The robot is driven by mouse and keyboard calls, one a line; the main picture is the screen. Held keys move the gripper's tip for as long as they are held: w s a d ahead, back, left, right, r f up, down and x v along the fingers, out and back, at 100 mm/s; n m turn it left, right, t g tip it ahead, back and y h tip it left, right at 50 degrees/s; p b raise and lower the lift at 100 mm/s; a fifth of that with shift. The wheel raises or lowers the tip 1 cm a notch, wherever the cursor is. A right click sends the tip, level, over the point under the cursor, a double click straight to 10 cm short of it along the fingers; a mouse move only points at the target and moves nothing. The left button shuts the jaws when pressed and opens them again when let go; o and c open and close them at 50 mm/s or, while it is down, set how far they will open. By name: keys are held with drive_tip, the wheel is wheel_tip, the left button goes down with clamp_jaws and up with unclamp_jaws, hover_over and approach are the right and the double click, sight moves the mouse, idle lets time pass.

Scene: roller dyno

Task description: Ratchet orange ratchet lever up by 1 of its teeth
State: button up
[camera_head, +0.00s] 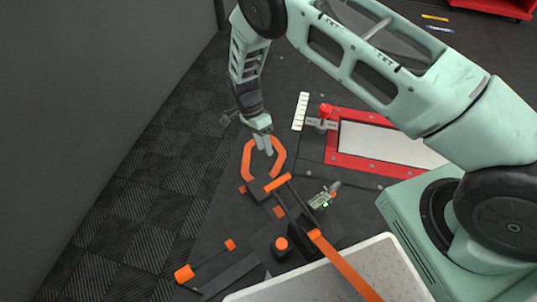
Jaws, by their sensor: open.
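The ratchet lever's orange grip bar (278,182) shows in the head view at the upper end of dark side rails. The rails slope down right towards the orange strap (345,265). My gripper (262,173) hangs from above, pointing down. Its two curved orange jaws are spread apart with nothing seen between them. The jaws appear just above and left of the grip bar. From this single angle I cannot tell the height gap or whether they touch. The black ratchet body (264,207) lies under and beside the lever, partly hidden.
A black block with an orange knob (281,244) stands below the lever. An orange-ended bar (185,273) lies lower left. A small device with a green light (323,202) sits right. A red-framed plate (335,161) lies beyond it. A grey wall (90,110) fills the left.

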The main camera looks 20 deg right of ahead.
drive_tip(key=shift+p+v, duration=0.35)
drive_tip(key=shift+v, duration=1.55)
drive_tip(key=s+a+r+n+t+y, duration=0.1)
drive_tip(key=s+a+r+n, duration=0.1)
drive_tip(key=s+r+n, duration=0.35)
drive_tip(key=s+a+r+n, duration=0.2)
drive_tip(key=a+r, duration=0.1)
drive_tip(key=r, duration=0.6)
drive_tip(key=s+a+r+n+t+y, duration=0.1)
drive_tip(key=s+a+r+n, duration=0.2)
drive_tip(key=r, duration=0.4)
drive_tip(key=s+d+r+n+t, duration=0.1)
drive_tip(key=s+d+r+n, duration=0.1)
drive_tip(key=s+r+n, duration=0.3)
drive_tip(key=s+d+r+n+t+p, duration=0.1)
drive_tip(key=s+d+n, duration=0.15)
drive_tip(key=s, duration=0.45)
drive_tip(key=s+d+r+n+t, duration=0.1)
drive_tip(key=s+d+r+n, duration=0.15)
drive_tip(key=s+n, duration=0.3)
wheel_tip(320, 180, up, 34)
drive_tip(key=a+p, duration=0.1)
drive_tip(key=p, duration=3.2)
drive_tip(key=shift+s+f+m, duration=0.25)
drive_tip(key=shift+s+m, duration=0.1)
drive_tip(key=shift+m, duration=0.1)
